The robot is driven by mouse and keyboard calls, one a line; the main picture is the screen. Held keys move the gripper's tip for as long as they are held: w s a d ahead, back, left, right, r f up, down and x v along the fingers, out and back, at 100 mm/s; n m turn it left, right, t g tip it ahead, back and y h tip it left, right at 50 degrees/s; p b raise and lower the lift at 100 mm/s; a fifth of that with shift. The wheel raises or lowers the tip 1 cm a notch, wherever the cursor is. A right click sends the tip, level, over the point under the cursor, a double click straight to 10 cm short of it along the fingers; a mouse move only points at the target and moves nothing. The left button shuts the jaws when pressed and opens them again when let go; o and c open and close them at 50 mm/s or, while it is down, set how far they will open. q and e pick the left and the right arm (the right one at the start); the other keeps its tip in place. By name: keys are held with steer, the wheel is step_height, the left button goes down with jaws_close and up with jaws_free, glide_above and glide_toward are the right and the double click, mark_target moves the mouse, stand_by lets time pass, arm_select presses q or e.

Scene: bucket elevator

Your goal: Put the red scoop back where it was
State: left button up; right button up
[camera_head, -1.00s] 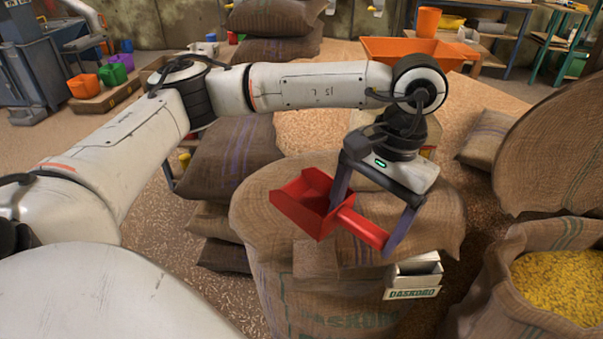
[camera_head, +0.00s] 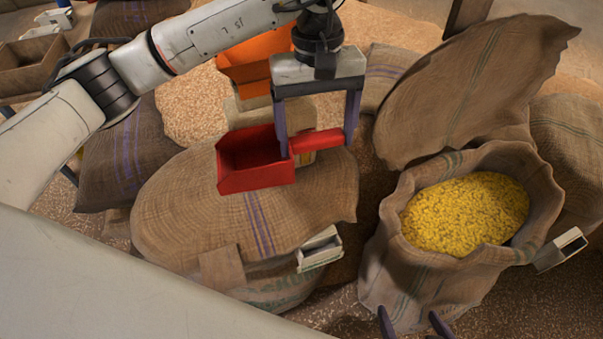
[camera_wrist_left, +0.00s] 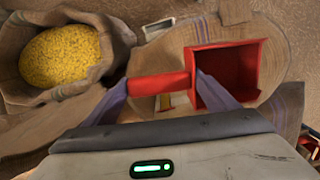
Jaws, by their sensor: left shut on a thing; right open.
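The red scoop (camera_head: 256,168) is held by my left gripper (camera_head: 317,143), whose two fingers close on the ends of its handle. The scoop's open bowl points left in the head view and looks empty. It hangs over the closed, flap-covered burlap sack (camera_head: 190,205); the gap to it is hard to judge. In the left wrist view, the scoop (camera_wrist_left: 228,72) lies to the right, its handle between the fingers. My right gripper (camera_head: 414,324) shows only its fingertips at the bottom edge, apart and empty, in front of the open sack.
An open burlap sack (camera_head: 385,260) of yellow grain (camera_head: 465,212) stands to the right, its flap raised behind. Small metal holders hang on the closed sack (camera_head: 320,248) and the open sack (camera_head: 560,250). An orange tray (camera_head: 240,62) and other sacks stand behind.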

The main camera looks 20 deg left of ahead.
arm_select(q)
step_height(320, 180, down, 13)
steer(key=shift+f+p, duration=0.1)
steer(key=shift+p, duration=0.25)
steer(key=shift+f+b, duration=0.2)
steer(key=shift+b, duration=0.15)
steer(key=o, duration=1.1)
steer(key=shift+r, duration=0.1)
steer(key=shift+o, duration=0.9)
